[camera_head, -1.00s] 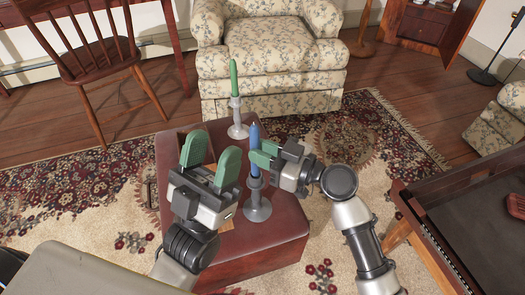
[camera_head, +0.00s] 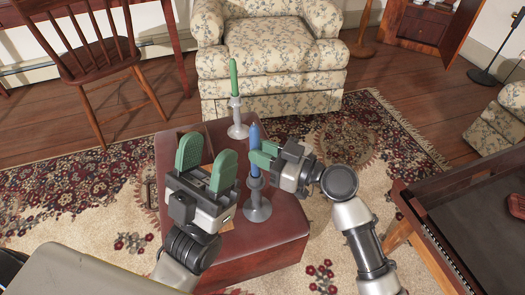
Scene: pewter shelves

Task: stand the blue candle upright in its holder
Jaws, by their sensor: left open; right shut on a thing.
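The blue candle (camera_head: 254,136) stands upright, its lower end at the top of a grey holder (camera_head: 257,207) on a dark red chest (camera_head: 283,236). My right gripper (camera_head: 262,155) comes in from the right and is shut on the candle; the fingers partly cover it. I cannot tell how deep the candle sits in the holder. My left gripper (camera_head: 207,162) is open and empty, to the left of the candle, above the chest. A green candle (camera_head: 234,77) stands upright in a second grey holder (camera_head: 237,122) at the chest's back.
A floral armchair (camera_head: 270,60) stands behind the chest. A wooden chair (camera_head: 92,58) is at the back left. A dark tray-topped table (camera_head: 455,240) is at the right. Patterned rug (camera_head: 100,210) surrounds the chest.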

